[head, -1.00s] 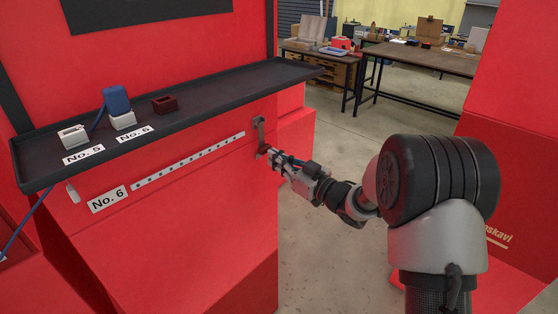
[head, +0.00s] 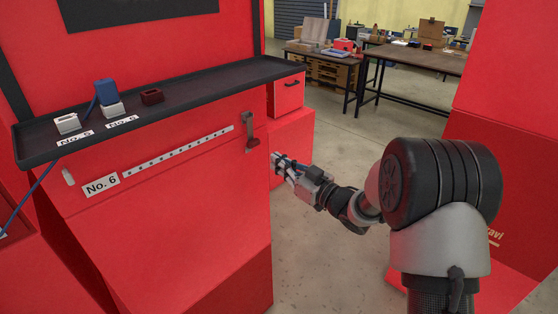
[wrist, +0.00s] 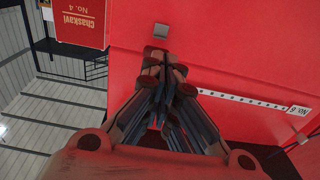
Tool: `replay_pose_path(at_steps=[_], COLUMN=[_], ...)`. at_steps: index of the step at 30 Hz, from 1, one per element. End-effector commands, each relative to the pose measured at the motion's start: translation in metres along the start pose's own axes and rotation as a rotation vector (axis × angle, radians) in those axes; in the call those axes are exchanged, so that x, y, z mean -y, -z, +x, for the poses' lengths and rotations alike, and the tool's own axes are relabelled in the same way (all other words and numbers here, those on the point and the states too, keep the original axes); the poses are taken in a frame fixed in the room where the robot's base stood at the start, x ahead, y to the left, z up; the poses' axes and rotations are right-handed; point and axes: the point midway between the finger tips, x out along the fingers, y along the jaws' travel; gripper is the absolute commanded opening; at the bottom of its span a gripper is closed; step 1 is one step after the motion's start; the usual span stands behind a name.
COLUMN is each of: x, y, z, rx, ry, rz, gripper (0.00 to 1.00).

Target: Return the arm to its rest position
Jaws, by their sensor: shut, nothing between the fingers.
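My gripper (head: 277,161) is shut and empty in the head view. It is held out to the right of the red cabinet front (head: 190,190), near its right edge. It also shows in the wrist view (wrist: 163,60) with its fingers together, facing the red surface. A grey handle or lever (head: 250,133) is on the cabinet front to the upper left of my gripper, with a visible gap between them in the head view.
A dark shelf (head: 215,92) juts out above and holds a blue block (head: 106,93), a dark red block (head: 152,97) and white sockets. A strip of dots (head: 180,150) runs along the front. Workbenches (head: 415,58) stand behind. Open floor (head: 320,250) lies below my arm.

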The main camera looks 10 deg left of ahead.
Motion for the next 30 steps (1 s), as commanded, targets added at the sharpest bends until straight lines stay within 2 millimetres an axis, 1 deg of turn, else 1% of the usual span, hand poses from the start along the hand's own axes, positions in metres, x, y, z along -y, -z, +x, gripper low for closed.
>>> replay_pose_path(at_steps=[1,3,9,13,18,20,22,26,29,30], x=[-0.002,-0.002,-0.001,-0.001,-0.001,-0.002,-0.008,-0.032,-0.054,-0.06], y=[-0.009,-0.02,-0.044,-0.053,-0.058,-0.055,-0.049,-0.023,0.004,0.014], z=[-0.011,-0.022,-0.05,-0.06,-0.064,-0.064,-0.064,-0.068,-0.085,-0.095], rx=[0.005,0.005,0.003,0.002,0.002,0.008,0.032,0.137,0.256,0.305], ry=[-0.006,-0.004,-0.004,-0.004,-0.003,-0.01,-0.036,-0.156,-0.296,-0.354], rz=[0.007,0.006,0.004,0.003,0.0,-0.006,-0.026,-0.093,-0.139,-0.15], gripper=[0.0,0.0,0.0,0.0,0.0,0.0,0.0,0.0,0.0,0.0])
